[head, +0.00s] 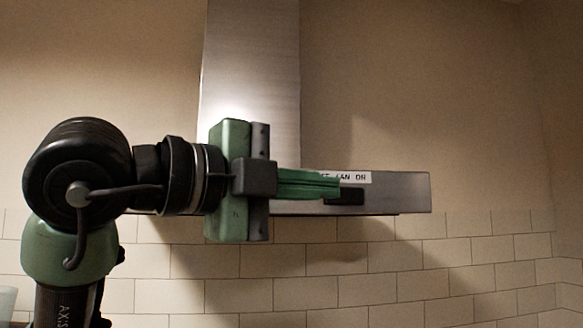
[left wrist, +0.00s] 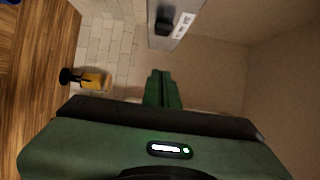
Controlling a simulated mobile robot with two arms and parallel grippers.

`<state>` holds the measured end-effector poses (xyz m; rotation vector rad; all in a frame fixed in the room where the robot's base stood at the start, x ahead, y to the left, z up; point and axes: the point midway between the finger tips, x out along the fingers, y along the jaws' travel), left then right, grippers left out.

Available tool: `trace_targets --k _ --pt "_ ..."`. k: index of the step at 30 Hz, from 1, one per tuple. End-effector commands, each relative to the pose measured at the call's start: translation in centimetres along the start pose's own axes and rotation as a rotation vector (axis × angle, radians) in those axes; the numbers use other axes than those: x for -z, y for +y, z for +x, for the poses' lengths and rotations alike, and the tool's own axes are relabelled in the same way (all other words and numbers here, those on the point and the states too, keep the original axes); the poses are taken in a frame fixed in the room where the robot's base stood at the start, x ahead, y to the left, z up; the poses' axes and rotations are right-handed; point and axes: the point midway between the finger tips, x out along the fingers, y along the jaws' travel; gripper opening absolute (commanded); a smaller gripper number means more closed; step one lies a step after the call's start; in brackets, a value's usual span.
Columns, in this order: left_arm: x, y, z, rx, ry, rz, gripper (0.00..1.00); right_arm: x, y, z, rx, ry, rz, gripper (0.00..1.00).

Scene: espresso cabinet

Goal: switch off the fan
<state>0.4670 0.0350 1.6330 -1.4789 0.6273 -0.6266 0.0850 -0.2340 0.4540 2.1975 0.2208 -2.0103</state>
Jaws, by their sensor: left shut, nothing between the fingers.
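The steel range hood's front panel (head: 408,193) spans the middle of the head view. It bears a white label (head: 352,177), partly covered, whose end seems to read "FAN ON". Below the label is a dark switch (head: 346,198). My left gripper (head: 337,186) is shut and empty, its green fingers pointing right, their tips overlapping the label and the switch's upper left. In the left wrist view the switch (left wrist: 164,25) and label (left wrist: 184,25) lie beyond the fingertips (left wrist: 162,72), with a gap in the picture. My right gripper is not in view.
The hood's steel chimney (head: 250,60) rises up the wall behind my left gripper. A tiled wall (head: 430,270) lies below the hood. In the left wrist view a yellow object (left wrist: 97,80) with a black part sits at the left. The space right of the hood is clear.

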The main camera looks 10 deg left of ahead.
Motion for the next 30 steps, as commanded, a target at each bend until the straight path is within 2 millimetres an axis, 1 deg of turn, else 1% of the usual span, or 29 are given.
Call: trace_targets --k 1,6,7,9,13,18,27,29,30 --pt "0.0 -0.5 1.3 -0.004 0.003 -0.002 0.00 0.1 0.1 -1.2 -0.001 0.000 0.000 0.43" --pt "0.0 -0.4 4.7 -0.004 0.002 -0.001 0.00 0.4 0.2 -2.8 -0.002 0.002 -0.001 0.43" --pt "-0.8 -0.5 4.7 -0.002 -0.002 -0.005 0.00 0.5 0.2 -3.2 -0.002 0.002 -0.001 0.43" --pt "-2.0 -0.4 4.8 -0.002 -0.002 -0.004 0.00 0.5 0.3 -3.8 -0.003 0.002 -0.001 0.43" --pt "-3.3 -0.2 5.1 -0.001 -0.001 -0.002 0.00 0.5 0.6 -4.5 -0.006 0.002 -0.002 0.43" --pt "-3.9 -0.1 5.2 0.001 0.001 0.001 0.00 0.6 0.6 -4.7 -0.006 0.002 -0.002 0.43" --pt "-4.0 0.0 5.2 0.000 0.002 0.001 0.00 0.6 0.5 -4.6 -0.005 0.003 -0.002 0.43" --pt "-4.5 0.1 5.0 -0.001 0.006 0.000 0.00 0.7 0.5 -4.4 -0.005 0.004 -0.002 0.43" --pt "-5.1 0.2 4.6 -0.003 0.013 -0.002 0.00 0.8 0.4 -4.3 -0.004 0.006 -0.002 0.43"
